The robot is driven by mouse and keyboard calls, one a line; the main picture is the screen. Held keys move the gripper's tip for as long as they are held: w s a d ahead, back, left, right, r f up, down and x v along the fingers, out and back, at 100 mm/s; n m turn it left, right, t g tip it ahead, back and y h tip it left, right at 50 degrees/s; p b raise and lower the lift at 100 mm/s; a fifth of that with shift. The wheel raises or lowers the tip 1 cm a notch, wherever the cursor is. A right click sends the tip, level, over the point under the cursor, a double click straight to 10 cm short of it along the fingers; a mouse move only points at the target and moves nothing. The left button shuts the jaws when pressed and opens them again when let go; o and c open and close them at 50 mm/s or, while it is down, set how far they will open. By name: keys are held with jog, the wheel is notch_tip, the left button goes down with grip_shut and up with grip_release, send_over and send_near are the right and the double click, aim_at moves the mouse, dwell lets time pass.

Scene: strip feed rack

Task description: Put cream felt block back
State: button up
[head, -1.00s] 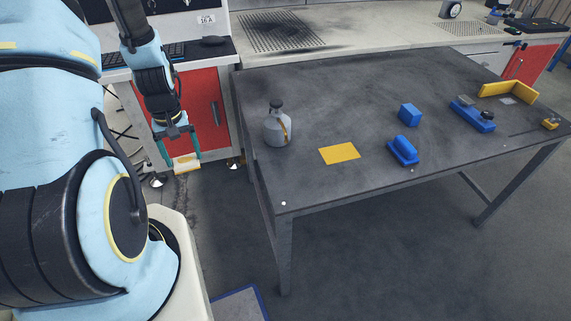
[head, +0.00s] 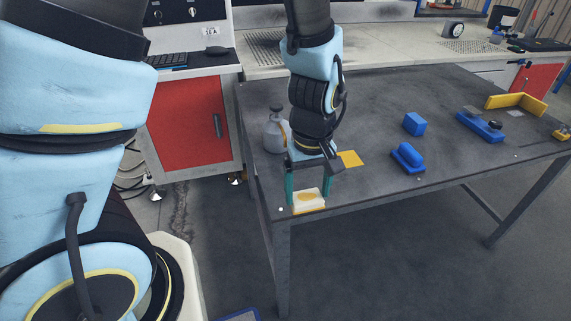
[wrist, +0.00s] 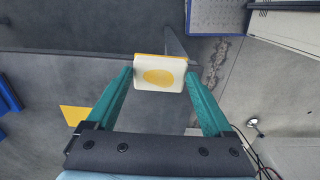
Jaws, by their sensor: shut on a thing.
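The cream felt block (head: 309,199) is a pale block with a yellow oval on its face and a yellow edge. My gripper (head: 308,193) is shut on it, one teal finger on each side. It is near the table's front left corner in the head view; its height above the top is hard to tell. In the wrist view the block (wrist: 160,73) sits between the fingertips of my gripper (wrist: 161,75). A flat yellow patch (head: 350,159) lies on the dark table (head: 375,105), partly hidden behind my gripper; it also shows in the wrist view (wrist: 73,115).
A grey bottle (head: 274,132) stands on the table just behind and left of my gripper. A blue cube (head: 414,124), a blue block with a rounded top (head: 408,158), a blue tool (head: 480,127) and a yellow angle piece (head: 518,102) are farther right.

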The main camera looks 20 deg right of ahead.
aim_at(286, 139)
jog(key=w+p, duration=0.1)
jog(key=w, duration=0.4)
jog(key=w+d+p, duration=0.1)
jog(key=w, duration=0.5)
jog(key=w+d+p, duration=0.1)
jog(key=w+p, duration=0.1)
jog(key=w, duration=0.4)
jog(key=shift+w, duration=0.15)
jog(key=shift+f+p, duration=0.6)
jog(key=shift+f, duration=1.15)
jog(key=shift+f, duration=0.15)
jog(key=o, duration=1.1)
jog(key=shift+c, duration=0.2)
notch_tip(286, 139, up, 12)
jog(key=shift+r+b, duration=0.15)
jog(key=shift+b, duration=1.05)
jog(key=s+a+r, duration=0.2)
jog(key=a, duration=1.3)
jog(key=s+a+r+t, duration=0.1)
jog(key=a+r, duration=0.2)
jog(key=a, duration=1.2)
jog(key=shift+s+t, duration=0.3)
jog(key=shift+s, duration=0.05)
